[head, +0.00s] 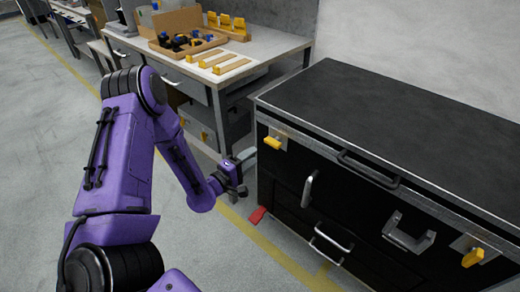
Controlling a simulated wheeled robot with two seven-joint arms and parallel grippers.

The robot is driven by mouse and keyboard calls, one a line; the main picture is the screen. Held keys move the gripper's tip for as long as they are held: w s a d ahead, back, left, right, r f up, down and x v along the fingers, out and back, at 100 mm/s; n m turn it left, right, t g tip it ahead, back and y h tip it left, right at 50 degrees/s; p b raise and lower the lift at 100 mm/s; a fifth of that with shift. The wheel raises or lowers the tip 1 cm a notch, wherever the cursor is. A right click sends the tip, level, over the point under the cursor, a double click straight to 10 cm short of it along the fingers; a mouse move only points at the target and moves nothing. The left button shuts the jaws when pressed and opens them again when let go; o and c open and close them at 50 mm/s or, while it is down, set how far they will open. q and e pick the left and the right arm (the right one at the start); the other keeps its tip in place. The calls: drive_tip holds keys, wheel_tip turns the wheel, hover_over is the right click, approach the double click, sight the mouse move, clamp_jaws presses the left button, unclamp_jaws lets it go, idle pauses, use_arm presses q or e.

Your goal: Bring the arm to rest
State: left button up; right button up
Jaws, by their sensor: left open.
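My left arm is purple with black joints and reaches in from the left side of the head view. My left gripper (243,176) is at the end of it, small in the picture and turned toward the black case. It is open, and I see nothing between its fingers. It is in front of the left end of the case, with the workbench behind it. My right gripper is not in the head view.
The large black case (410,130) with metal edges, handles and yellow latches fills the right. A workbench (265,47) holding a cardboard tray (165,22) stands behind. Grey floor at lower left is clear.

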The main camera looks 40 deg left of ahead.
use_arm(q)
drive_tip(key=shift+s, duration=0.5)
drive_tip(key=s+d+f+m+g+y+p, duration=0.35)
drive_tip(key=s+f+m+g, duration=0.25)
drive_tip(key=s+f+g, duration=0.2)
drive_tip(key=s+d+f+m+g+p, duration=0.1)
drive_tip(key=s+d+m+g+p, duration=0.1)
drive_tip(key=s, duration=0.7)
drive_tip(key=s+d+f+m+g+y+p, duration=0.1)
drive_tip(key=s+g+p, duration=0.3)
drive_tip(key=s, duration=0.6)
drive_tip(key=shift+s+d+f+m+g, duration=0.2)
drive_tip(key=shift+d+m+g, duration=0.2)
drive_tip(key=shift+d+m, duration=0.4)
